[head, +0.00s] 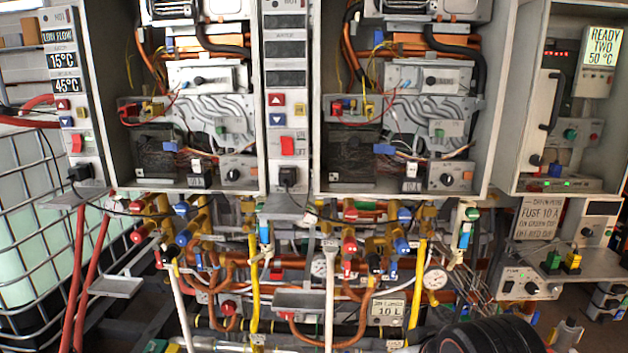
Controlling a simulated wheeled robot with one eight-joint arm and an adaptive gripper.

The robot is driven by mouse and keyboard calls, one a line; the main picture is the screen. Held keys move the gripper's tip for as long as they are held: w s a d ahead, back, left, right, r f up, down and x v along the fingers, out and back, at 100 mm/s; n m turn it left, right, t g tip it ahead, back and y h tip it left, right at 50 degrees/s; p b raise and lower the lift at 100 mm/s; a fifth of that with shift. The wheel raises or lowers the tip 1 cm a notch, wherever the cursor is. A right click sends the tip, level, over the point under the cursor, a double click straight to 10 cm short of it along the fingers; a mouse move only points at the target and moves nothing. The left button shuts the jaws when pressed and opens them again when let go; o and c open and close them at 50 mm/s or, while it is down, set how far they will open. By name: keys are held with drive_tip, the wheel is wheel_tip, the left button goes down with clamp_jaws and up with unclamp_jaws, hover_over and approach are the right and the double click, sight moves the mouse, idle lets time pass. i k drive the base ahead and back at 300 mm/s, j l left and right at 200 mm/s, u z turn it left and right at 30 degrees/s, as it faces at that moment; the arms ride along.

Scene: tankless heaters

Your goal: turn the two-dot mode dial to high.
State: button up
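Two open heater cabinets stand side by side, each with a black round dial on a grey box at its lower right inside. One dial (233,175) is in the left cabinet and the other dial (447,180) is in the middle cabinet. The dot marks are too small to read, so I cannot tell from them which dial has two dots. The dial settings are also too small to read.
A display (603,47) at the upper right reads READY TWO 50 °C. Pipes, valves and yellow tubes (417,280) crowd the space below the cabinets. A grey tray (117,287) juts out at lower left. A dark ribbed rounded shape fills the bottom right edge.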

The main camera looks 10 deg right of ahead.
sight(447, 181)
drive_tip(key=i+j, duration=0.1)
drive_tip(key=i+j+z, duration=0.1)
drive_tip(key=z, duration=0.25)
drive_tip(key=j+z, duration=0.15)
drive_tip(key=z, duration=0.2)
drive_tip(key=i+j+z, duration=0.1)
drive_tip(key=z, duration=0.25)
